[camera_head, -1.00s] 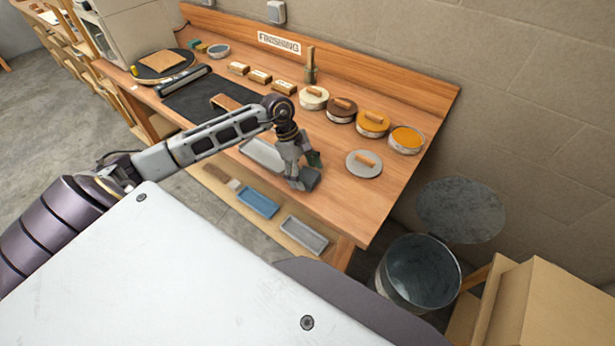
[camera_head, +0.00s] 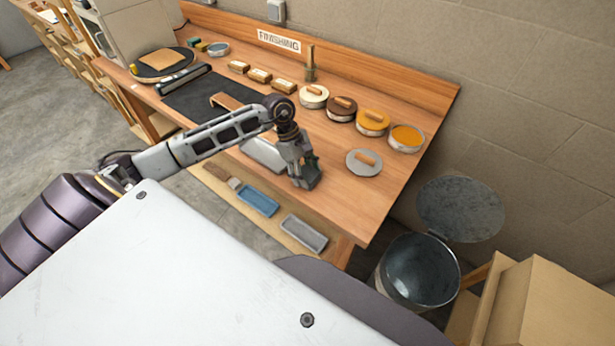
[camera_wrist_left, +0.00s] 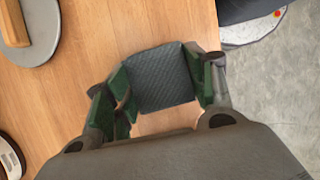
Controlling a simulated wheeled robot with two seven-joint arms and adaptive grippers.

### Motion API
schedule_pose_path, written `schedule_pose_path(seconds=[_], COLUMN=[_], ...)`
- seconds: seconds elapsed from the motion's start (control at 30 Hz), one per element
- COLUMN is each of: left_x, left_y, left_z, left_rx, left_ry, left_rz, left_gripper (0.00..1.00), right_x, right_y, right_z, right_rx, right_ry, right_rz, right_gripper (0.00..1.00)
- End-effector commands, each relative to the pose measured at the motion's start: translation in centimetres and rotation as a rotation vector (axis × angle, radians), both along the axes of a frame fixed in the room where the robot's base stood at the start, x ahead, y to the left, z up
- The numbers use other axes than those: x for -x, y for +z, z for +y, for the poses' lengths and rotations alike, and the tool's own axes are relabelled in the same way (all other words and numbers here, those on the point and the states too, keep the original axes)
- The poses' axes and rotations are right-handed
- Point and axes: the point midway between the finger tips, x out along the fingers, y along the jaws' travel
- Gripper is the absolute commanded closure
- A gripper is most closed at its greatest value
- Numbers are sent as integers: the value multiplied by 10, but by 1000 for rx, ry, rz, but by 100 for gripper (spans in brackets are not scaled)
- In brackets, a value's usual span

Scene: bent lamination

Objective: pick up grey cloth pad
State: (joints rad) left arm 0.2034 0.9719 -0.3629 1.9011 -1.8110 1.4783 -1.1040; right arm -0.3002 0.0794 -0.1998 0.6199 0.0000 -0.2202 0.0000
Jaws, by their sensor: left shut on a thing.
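The grey cloth pad (camera_wrist_left: 163,78) is a dark blue-grey quilted square between the two green-padded fingers of my left gripper (camera_wrist_left: 160,85) in the left wrist view. The fingers are shut on its two sides. In the head view my left gripper (camera_head: 304,180) points down low over the front part of the wooden bench (camera_head: 365,205), and the pad is mostly hidden by the fingers there. I cannot tell whether the pad still touches the bench. My right gripper is not in view.
A grey lid with a wooden handle (camera_head: 364,162) lies right of the gripper. Several round tins stand behind, including an open orange one (camera_head: 406,138). A metal tray (camera_head: 263,153) lies to the left. A metal bin (camera_head: 418,272) stands on the floor beyond the bench's right end.

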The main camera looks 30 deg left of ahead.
Motion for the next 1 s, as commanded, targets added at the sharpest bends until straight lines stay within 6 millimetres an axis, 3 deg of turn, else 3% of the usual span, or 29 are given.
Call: schedule_pose_path(seconds=[0.27, 0.47, 1.0], left_x=[0, -1, -1], left_y=[2, 15, 86], left_z=[0, 1, 1], left_rx=[0, -1, -1], left_ry=[0, 0, 1], left_rz=[0, -2, -2], left_gripper=[63, 63, 63], right_x=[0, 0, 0], right_y=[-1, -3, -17], right_z=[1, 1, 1], right_rx=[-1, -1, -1], right_ry=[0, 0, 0], right_rz=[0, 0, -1], right_gripper=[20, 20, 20])
